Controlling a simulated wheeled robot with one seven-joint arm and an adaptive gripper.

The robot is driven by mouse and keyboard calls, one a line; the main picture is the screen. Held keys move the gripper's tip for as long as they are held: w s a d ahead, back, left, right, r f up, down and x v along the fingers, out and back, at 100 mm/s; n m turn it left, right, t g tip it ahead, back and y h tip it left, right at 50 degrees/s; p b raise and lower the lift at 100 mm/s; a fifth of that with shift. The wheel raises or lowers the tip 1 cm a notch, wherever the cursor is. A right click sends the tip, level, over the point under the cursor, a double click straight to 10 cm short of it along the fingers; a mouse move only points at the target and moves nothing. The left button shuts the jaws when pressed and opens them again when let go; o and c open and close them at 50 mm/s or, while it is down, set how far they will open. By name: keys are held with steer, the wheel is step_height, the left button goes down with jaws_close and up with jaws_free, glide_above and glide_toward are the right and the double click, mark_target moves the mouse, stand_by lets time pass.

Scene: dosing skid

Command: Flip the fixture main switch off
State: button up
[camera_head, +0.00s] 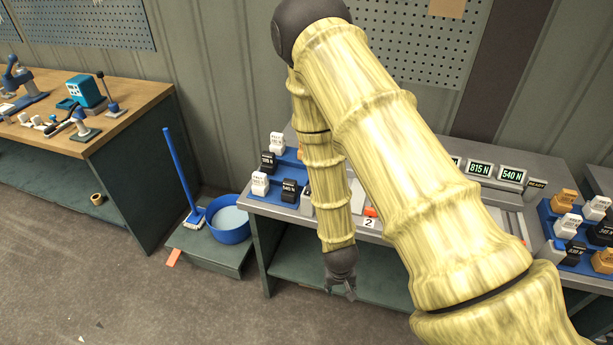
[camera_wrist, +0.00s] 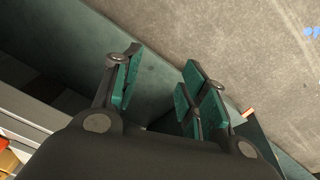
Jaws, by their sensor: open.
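My gripper (camera_head: 345,290) hangs in front of the grey bench (camera_head: 262,209), below the level of its top, in the head view. In the wrist view my gripper (camera_wrist: 160,85) is open, with green pads and nothing between the fingers. I cannot make out the fixture main switch for certain. A small orange part (camera_head: 370,211) shows at the bench front edge by a label "2" (camera_head: 369,223), partly beside my arm. My arm hides much of the bench top.
Blue trays with white and black labelled blocks (camera_head: 260,184) stand on the bench's left. Force displays (camera_head: 480,169) stand at the back. A blue basin (camera_head: 229,219) and brush (camera_head: 180,175) are on a low platform to the left. Floor (camera_head: 200,300) in front is mostly clear.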

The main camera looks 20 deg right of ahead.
steer(key=w+a+r+m+t+p, duration=0.25)
steer(key=w+r+m+p, duration=0.2)
steer(key=w+r, duration=1.95)
steer(key=shift+n+g+h, duration=0.25)
steer(key=shift+h, duration=0.15)
steer(key=b+x, duration=0.2)
steer(key=x, duration=0.1)
steer(key=b+x, duration=0.1)
steer(key=x, duration=0.2)
steer(key=b+x, duration=0.2)
steer(key=x, duration=0.1)
steer(key=shift+w+a+f+b, duration=0.2)
steer(key=shift+w+b, duration=0.15)
jaws_close()
